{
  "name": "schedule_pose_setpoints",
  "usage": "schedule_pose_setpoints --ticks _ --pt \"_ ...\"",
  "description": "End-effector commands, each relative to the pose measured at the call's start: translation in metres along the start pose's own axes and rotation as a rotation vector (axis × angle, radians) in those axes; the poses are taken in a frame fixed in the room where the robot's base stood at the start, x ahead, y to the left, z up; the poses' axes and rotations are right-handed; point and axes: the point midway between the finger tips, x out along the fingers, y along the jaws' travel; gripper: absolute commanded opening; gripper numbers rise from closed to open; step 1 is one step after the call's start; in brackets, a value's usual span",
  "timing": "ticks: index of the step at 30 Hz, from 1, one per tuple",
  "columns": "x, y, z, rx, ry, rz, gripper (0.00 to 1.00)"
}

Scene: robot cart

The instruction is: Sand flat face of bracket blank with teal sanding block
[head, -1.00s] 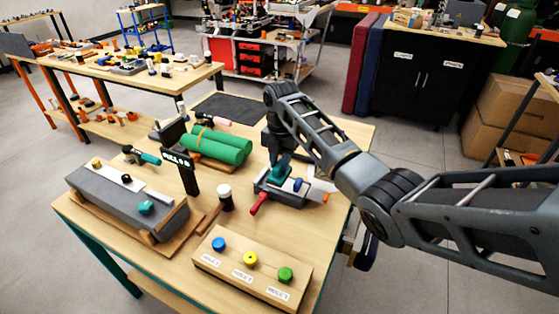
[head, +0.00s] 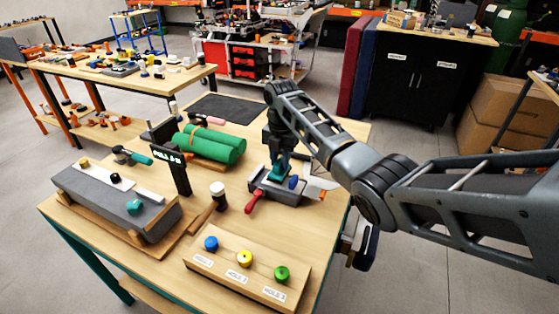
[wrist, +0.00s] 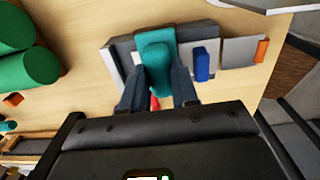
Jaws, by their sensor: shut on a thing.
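Whether the block's underside touches the flat face is hidden.
Green rolls (head: 212,146) lie left of the fixture. A wooden box with coloured knobs (head: 246,272) sits at the front. A dark mat (head: 225,107) lies behind.

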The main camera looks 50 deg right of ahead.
Motion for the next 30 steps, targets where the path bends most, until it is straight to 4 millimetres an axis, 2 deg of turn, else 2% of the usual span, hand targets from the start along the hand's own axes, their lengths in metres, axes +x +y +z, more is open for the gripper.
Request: schedule_pose_setpoints --ticks 11,24,30 --pt "0.000 0.000 -0.001 0.000 0.000 0.000 0.00" --pt "0.010 0.000 -0.024 -0.001 0.001 -0.001 0.00" --pt "0.008 0.000 -0.027 -0.001 0.000 -0.001 0.00"
